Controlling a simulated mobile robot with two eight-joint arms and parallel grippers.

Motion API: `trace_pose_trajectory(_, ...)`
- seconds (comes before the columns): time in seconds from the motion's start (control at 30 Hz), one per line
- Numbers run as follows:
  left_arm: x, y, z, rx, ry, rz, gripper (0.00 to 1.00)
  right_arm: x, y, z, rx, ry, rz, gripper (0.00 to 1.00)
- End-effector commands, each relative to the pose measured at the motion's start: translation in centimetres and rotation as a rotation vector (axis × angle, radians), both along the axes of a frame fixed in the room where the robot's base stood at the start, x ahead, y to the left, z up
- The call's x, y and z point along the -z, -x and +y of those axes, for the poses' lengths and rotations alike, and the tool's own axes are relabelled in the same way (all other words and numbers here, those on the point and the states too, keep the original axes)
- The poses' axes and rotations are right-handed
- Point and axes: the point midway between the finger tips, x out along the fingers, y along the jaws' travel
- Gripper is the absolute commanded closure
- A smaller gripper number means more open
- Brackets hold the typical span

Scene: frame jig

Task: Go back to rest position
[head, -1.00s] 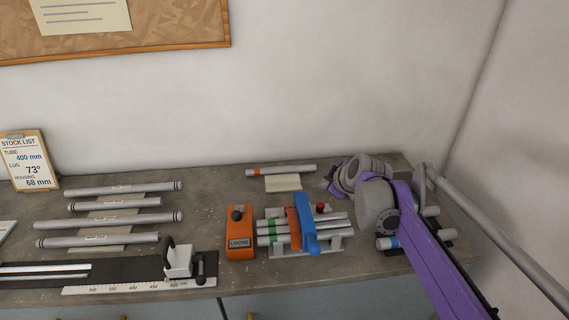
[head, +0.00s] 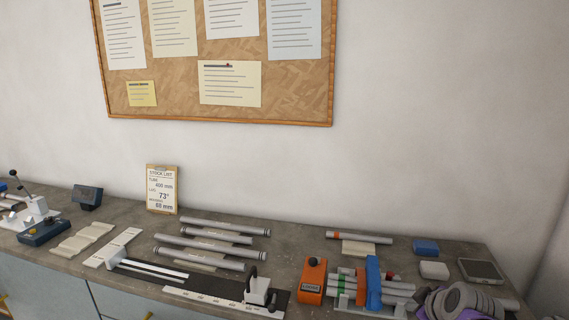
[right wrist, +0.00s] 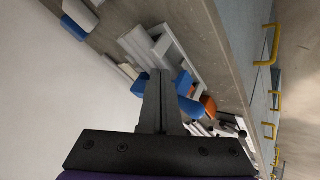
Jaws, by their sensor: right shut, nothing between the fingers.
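My right arm shows at the lower right of the head view as grey round joints and a purple part, beside the clamp fixture; its fingertips do not show there. In the right wrist view my right gripper (right wrist: 160,77) is shut with nothing between its fingers. The clamp fixture (head: 372,284) has a blue clamp over several tubes with green and orange bands. An orange box marked LOOSE (head: 312,282) stands just left of it. My left gripper is not in view.
Several grey tubes (head: 212,240) lie left of the orange box, behind a measuring rail (head: 205,297). A stock list clipboard (head: 162,189) leans at the wall. At the back right are a blue block (head: 425,247), a white block (head: 434,270) and a dark-faced tray (head: 482,271).

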Motion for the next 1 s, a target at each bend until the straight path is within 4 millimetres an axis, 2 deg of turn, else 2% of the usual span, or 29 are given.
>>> trace_pose_trajectory(0.03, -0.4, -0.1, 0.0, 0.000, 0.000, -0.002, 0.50, 0.2, 1.5, 1.6, 0.018, -0.033, 0.018, 1.00)
trace_pose_trajectory(0.17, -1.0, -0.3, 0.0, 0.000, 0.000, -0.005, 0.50, 1.8, 6.0, 5.2, 0.097, -0.129, 0.079, 1.00)
trace_pose_trajectory(0.3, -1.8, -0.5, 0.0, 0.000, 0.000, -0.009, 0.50, 4.3, 12.3, 8.8, 0.218, -0.234, 0.157, 1.00)
trace_pose_trajectory(0.4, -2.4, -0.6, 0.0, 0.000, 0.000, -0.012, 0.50, 6.7, 17.2, 10.8, 0.326, -0.302, 0.211, 1.00)
trace_pose_trajectory(0.53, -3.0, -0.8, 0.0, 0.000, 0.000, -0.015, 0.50, 9.5, 21.9, 12.0, 0.452, -0.360, 0.255, 1.00)
trace_pose_trajectory(0.6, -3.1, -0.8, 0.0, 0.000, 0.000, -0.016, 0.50, 10.5, 23.5, 12.2, 0.499, -0.378, 0.267, 1.00)
trace_pose_trajectory(0.7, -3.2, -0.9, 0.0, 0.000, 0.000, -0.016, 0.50, 11.3, 24.7, 12.3, 0.539, -0.393, 0.275, 1.00)
trace_pose_trajectory(1.0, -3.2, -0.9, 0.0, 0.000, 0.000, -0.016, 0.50, 11.5, 24.9, 12.3, 0.550, -0.398, 0.277, 1.00)
